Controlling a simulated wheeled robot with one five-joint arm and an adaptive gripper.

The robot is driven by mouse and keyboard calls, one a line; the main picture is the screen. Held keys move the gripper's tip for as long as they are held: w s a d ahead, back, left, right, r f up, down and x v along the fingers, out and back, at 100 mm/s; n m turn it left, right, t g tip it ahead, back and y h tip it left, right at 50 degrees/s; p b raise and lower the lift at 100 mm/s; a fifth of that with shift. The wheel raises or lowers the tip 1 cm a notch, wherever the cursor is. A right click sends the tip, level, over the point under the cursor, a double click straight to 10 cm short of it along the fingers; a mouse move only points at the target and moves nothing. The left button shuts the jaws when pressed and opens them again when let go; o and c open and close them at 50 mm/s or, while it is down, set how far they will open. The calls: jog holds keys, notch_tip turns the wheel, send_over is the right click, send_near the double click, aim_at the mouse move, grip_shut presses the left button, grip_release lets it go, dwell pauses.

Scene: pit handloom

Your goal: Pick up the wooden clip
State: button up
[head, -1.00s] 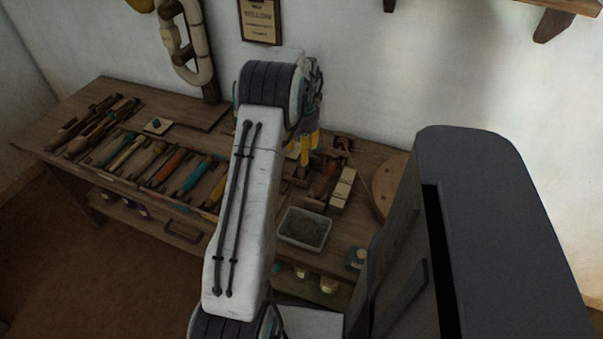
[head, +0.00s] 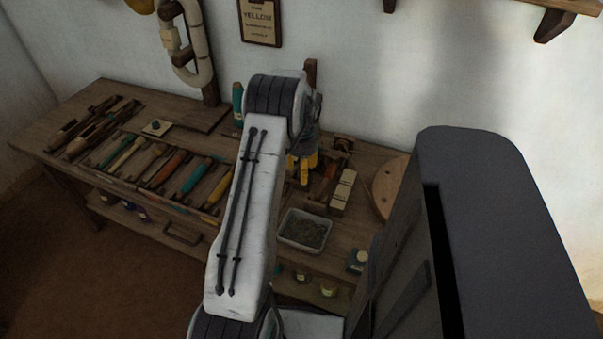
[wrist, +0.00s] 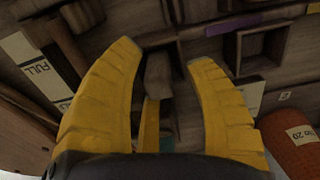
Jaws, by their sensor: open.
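My gripper (wrist: 164,56) is open, its two yellow fingers spread. In the head view it (head: 303,167) points down over the back right part of the workbench, partly hidden by my arm. In the wrist view a small grey-brown wooden piece (wrist: 158,75), which looks like the wooden clip, lies between the fingers with a gap on each side. A yellowish strip shows just below it. I cannot tell how far below the fingertips the piece is. In the head view I cannot make out the clip.
The workbench (head: 222,228) holds a row of colored handled tools on the left. A grey tray (head: 304,230) and a pale block (head: 343,188) stand near my gripper, with a round wooden board (head: 391,186) to the right.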

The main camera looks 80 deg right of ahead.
jog(key=c, duration=0.9)
jog(key=shift+r, duration=0.1)
jog(key=shift+r, duration=0.4)
notch_tip(320, 180, up, 3)
jog(key=shift+r, duration=0.1)
jog(key=shift+s+d+r+p, duration=0.7)
jog(key=shift+s+d+r, duration=0.4)
jog(key=shift+s, duration=0.5)
jog(key=shift+s+d+r+p, duration=0.7)
jog(key=shift+s+d+r, duration=0.35)
jog(key=shift+s, duration=0.5)
jog(key=shift+s+d+r+p, duration=0.7)
jog(key=shift+s+d+r, duration=0.25)
jog(key=shift+s+r, duration=0.5)
